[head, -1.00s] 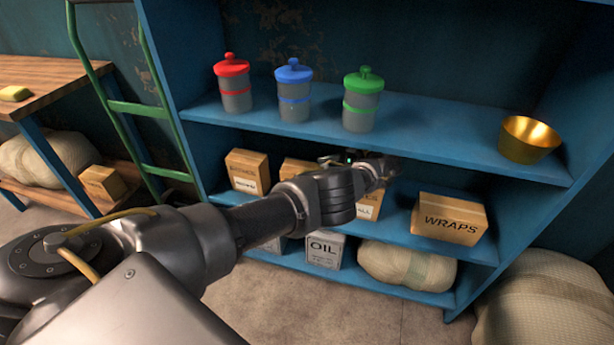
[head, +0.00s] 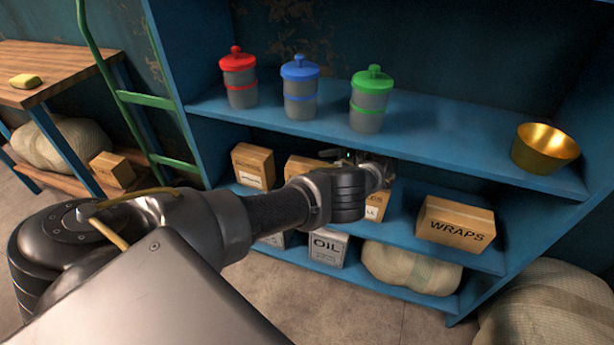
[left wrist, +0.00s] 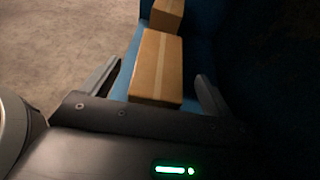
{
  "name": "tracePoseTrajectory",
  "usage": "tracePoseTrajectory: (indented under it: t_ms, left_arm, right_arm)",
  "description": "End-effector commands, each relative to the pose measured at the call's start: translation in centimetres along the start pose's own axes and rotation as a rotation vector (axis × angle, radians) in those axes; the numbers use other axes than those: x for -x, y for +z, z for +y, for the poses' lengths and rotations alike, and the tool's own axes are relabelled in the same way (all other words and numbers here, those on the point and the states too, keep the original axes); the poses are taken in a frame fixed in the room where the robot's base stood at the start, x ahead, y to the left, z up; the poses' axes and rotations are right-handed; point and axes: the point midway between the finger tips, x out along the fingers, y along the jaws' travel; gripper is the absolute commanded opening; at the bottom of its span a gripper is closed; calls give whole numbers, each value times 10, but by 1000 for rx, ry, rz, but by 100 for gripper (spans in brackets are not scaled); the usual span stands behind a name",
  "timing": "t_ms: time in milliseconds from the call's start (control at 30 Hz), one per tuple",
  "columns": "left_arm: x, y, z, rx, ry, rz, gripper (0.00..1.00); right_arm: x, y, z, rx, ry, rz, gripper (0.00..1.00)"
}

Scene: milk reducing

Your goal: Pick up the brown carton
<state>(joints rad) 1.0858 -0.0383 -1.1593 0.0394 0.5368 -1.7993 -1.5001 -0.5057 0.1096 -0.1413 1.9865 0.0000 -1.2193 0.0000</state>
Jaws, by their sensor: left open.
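Brown cartons stand in a row on the middle shelf in the head view: a left one (head: 253,166), a second one (head: 303,168), a third one (head: 376,205) partly behind my arm, and the WRAPS carton (head: 455,223) at the right. My left gripper (head: 350,157) is open inside this shelf space, above the row, partly hidden by its own wrist. In the left wrist view a brown carton (left wrist: 157,68) with a tape strip lies ahead, between the lines of the open fingers (left wrist: 159,82). I cannot tell whether they touch it. Another carton (left wrist: 167,13) stands beyond it.
The upper shelf (head: 440,140) is close above my gripper and holds red (head: 239,78), blue (head: 300,88) and green (head: 370,98) lidded canisters and a gold bowl (head: 544,148). Below are an OIL tin (head: 328,249) and a sack (head: 410,268). A green hand truck (head: 145,99) stands left.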

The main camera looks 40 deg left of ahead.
Motion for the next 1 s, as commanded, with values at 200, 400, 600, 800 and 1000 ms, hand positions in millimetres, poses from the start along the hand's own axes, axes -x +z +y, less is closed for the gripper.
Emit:
tracePoseTrajectory:
  t_ms: [200,400,600,800,1000]
  left_arm:
    - [-29,0,0,0,0,0,87]
    - [-34,0,0,-1,-2,1,87]
    - [-33,0,0,-1,-2,1,74]
    - [-33,0,0,-1,-2,1,48]
    - [-33,0,0,-1,-2,1,22]
  right_arm:
    - [-7,3,-1,1,-1,-5,36]
    - [-8,3,-1,1,-1,-4,36]
    - [-8,3,-1,1,-2,-4,36]
    - [-8,2,-1,1,-2,-3,36]
    - [-8,2,-1,1,-2,-3,36]
